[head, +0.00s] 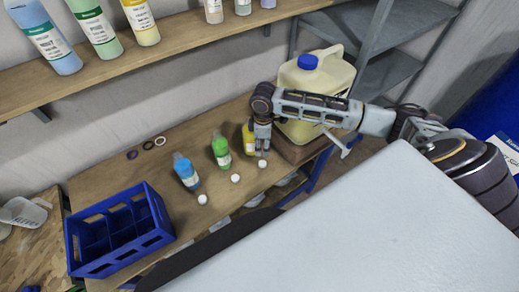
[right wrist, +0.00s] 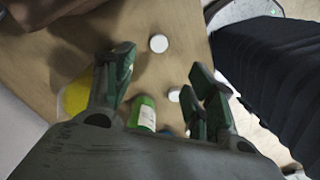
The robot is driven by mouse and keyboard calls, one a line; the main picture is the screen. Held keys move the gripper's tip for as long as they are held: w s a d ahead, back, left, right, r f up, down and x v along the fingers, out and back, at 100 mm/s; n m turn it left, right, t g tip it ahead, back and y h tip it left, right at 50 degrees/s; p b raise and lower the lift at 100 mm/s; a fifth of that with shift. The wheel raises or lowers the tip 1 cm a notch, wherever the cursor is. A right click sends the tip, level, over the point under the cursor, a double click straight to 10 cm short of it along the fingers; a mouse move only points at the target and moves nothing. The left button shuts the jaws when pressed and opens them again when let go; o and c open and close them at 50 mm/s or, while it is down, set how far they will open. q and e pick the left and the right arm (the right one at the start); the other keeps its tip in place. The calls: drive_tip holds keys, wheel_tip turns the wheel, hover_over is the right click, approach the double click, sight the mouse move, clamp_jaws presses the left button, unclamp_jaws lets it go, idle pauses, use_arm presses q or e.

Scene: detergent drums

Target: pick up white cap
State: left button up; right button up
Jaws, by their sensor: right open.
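Three white caps lie on the wooden table in the head view: one (head: 262,164) by the yellow bottle (head: 247,139), one (head: 235,178) by the green bottle (head: 221,152) and one (head: 202,199) by the blue bottle (head: 186,171). My right gripper (head: 262,147) points down beside the yellow bottle, just behind the nearest cap. In the right wrist view my right gripper (right wrist: 163,65) is open and empty. One white cap (right wrist: 159,43) shows beyond and between its fingertips, apart from them. Another cap (right wrist: 174,95) shows between the fingers. My left gripper is not in view.
A blue divided crate (head: 115,232) stands at the table's left. A large cream jug (head: 318,85) with a blue cap stands behind my right arm. Several rings (head: 147,145) lie at the back. A shelf (head: 182,52) with bottles runs above.

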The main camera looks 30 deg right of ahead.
drive_tip(key=shift+d+r, duration=0.15)
drive_tip(key=shift+r, duration=0.05)
idle(0.3)
drive_tip(key=b, duration=0.9)
hover_over(263, 163)
drive_tip(key=shift+f, duration=4.1)
drive_tip(key=shift+f, duration=0.15)
